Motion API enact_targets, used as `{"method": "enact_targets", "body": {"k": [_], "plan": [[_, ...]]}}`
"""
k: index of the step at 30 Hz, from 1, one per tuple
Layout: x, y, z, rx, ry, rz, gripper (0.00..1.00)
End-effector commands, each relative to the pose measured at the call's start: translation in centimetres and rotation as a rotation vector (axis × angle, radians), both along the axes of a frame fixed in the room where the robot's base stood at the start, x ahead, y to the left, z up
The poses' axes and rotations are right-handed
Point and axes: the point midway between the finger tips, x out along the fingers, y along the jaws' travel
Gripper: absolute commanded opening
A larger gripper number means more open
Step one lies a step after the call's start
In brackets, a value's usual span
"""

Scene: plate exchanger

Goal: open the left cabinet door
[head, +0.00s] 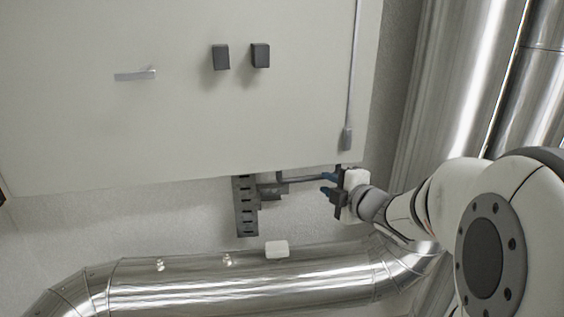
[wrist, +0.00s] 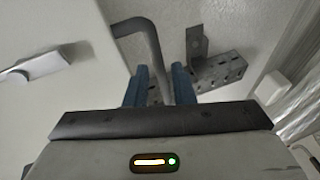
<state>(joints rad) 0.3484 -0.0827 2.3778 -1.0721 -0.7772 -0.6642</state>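A large white cabinet (head: 180,120) fills the upper left of the head view. A silver lever handle (head: 135,75) sits on its face at the left. Two dark square blocks (head: 221,57) (head: 260,55) are on the face to the right of the handle. I cannot make out a seam between doors. My gripper (head: 327,185) is just below the cabinet's lower right edge, far from the handle. Its blue fingers (wrist: 160,86) are apart in the wrist view. A grey bent rod (wrist: 150,45) runs between them; I cannot tell whether they touch it.
A slotted grey bracket (head: 246,207) is on the wall below the cabinet, left of my gripper. A shiny pipe (head: 200,290) runs along the bottom, and tall shiny pipes (head: 460,75) stand at the right. A thin conduit (head: 352,70) runs down the cabinet's right side.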

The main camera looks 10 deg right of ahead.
Motion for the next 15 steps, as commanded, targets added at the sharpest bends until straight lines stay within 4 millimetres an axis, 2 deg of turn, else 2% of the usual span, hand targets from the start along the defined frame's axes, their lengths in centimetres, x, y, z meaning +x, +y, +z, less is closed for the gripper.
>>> {"method": "enact_targets", "body": {"k": [3,8,15], "plan": [[-0.2,0.8,0.2,-0.037,-0.045,0.107,0.22],[-0.2,1.5,0.2,-0.054,-0.071,0.170,0.22],[2.7,3.2,-0.3,-0.055,-0.072,0.176,0.22]]}}
